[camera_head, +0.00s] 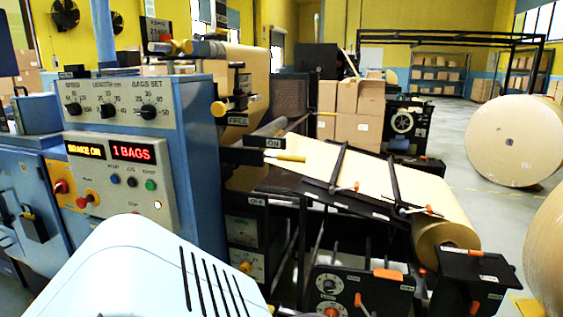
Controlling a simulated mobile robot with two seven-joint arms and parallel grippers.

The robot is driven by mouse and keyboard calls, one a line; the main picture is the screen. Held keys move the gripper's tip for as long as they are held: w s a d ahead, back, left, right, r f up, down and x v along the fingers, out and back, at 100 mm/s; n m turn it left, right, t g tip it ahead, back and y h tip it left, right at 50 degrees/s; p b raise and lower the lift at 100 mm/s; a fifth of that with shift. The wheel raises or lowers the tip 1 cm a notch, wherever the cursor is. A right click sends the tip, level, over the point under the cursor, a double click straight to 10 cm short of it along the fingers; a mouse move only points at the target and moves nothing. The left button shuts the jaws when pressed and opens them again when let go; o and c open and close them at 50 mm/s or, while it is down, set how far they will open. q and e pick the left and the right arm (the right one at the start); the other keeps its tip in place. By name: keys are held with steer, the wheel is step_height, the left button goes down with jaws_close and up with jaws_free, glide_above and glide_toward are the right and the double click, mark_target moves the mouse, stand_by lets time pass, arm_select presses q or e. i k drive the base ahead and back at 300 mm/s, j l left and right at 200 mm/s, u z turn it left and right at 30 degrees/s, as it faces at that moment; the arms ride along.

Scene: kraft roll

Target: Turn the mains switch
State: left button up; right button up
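A blue machine cabinet (197,160) stands at the left with a grey control panel on its front. On its left part, a red rotary knob (60,187) sits on a yellow plate and looks like the mains switch; its label and exact setting are too small to read. A red button (84,201) is just right of it on the panel. A dark padlock-like piece (34,226) hangs on the blue door to the left. The lit displays read "BRAKE ON" (85,150) and "1 BAGS" (132,152). Neither gripper shows in this view.
Dials (110,110) sit above the displays. A kraft paper web (345,170) runs over dark frames to a roll (440,228) at the right. Large paper rolls (517,140) stand on the floor at the far right. Open floor (440,130) lies behind.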

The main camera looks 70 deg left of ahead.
mark_target(62, 186)
steer(key=u, duration=3.6)
steer(key=i+j+z, duration=0.15)
steer(key=z, duration=0.3)
steer(key=i+j+z, duration=0.2)
steer(key=z, duration=0.3)
steer(key=i+j+z, duration=0.1)
steer(key=j, duration=0.2)
steer(key=i+j+z, duration=0.1)
steer(key=j, duration=0.25)
steer(key=i+j+z, duration=0.1)
steer(key=j, duration=0.25)
steer(key=i+j, duration=0.15)
steer(key=j, duration=0.2)
steer(key=i+j, duration=0.1)
steer(key=j, duration=0.3)
steer(key=i+j, duration=0.15)
steer(key=j, duration=0.2)
steer(key=i+j, duration=0.15)
steer(key=j, duration=0.2)
